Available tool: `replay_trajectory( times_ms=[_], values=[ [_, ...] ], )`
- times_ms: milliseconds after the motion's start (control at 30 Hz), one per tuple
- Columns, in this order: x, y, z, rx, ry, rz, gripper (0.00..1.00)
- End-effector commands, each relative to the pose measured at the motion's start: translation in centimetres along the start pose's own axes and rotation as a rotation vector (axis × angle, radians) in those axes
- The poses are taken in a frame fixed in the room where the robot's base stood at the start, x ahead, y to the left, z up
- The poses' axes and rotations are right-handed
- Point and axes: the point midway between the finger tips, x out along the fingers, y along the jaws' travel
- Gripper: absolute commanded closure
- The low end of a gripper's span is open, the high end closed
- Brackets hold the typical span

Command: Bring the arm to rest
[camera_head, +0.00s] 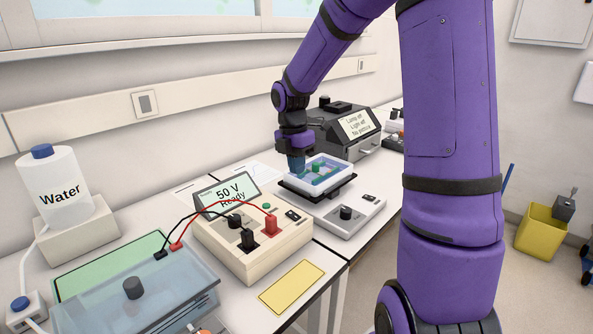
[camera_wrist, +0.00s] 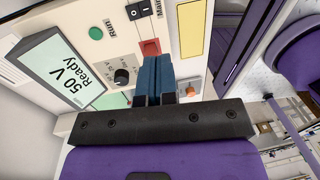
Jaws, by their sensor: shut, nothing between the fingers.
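My purple arm reaches across the bench in the head view. My gripper (camera_head: 297,170) points down at the left edge of a white tray (camera_head: 327,170) on a rocker-like device (camera_head: 352,212). I cannot tell whether it touches the tray. In the wrist view, the blue fingers of my gripper (camera_wrist: 154,62) are together with nothing between them. The power supply (camera_wrist: 98,15) with its "50 V Ready" screen (camera_wrist: 70,70) lies beyond the fingers there. It also stands left of my gripper in the head view (camera_head: 265,252).
A gel tank (camera_head: 135,290) with black and red leads stands at the front left. A water bottle (camera_head: 54,187) is behind it. A dark box with a screen (camera_head: 345,128) stands behind the tray. A yellow pad (camera_head: 292,287) lies near the bench's front edge.

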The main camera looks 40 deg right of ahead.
Motion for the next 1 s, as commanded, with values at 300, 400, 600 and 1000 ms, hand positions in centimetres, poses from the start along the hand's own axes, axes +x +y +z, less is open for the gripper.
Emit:
replay_trajectory(
  times_ms=[300,400,600,1000],
  values=[
    [0.0,0.0,0.0,0.0,0.0,0.0,1.0],
    [0.0,0.0,0.0,0.001,0.0,0.0,1.0],
    [-1.6,-1.0,-1.2,0.089,-0.029,0.02,1.0],
    [-8.9,-8.0,-7.6,0.661,-0.086,0.208,1.0]
  ],
)
